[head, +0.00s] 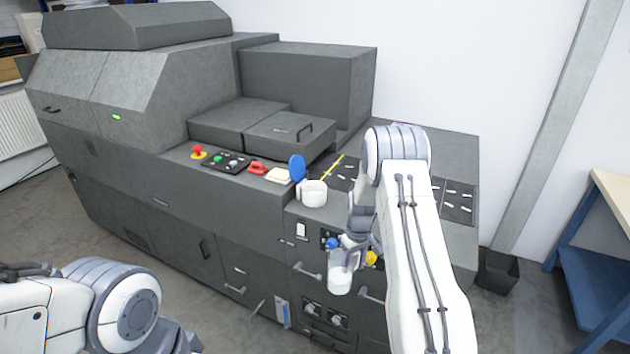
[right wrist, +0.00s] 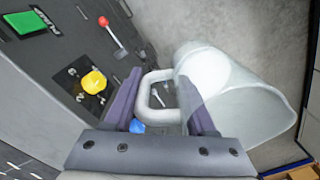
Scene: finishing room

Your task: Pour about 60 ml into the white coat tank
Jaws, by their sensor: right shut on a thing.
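A clear jug (head: 340,280) with white liquid in it hangs in front of the machine's front panel. My right gripper (head: 352,246) is shut on the jug's handle. In the right wrist view the jug (right wrist: 262,112) is tilted in the picture, and its handle (right wrist: 150,92) lies between the fingers (right wrist: 163,108). A white round tank opening (head: 313,193) with a raised blue lid (head: 297,168) stands on the machine's top edge, above and left of the jug. I cannot read a label on it. My left gripper (head: 185,343) is at the bottom edge, partly cut off.
The grey machine (head: 215,200) fills the left and middle. A yellow knob (head: 371,257) and a blue knob (head: 332,243) sit close to the jug. A red handle (head: 257,168) and a yellow stick (head: 335,164) lie near the opening. A blue bench (head: 590,260) stands at right.

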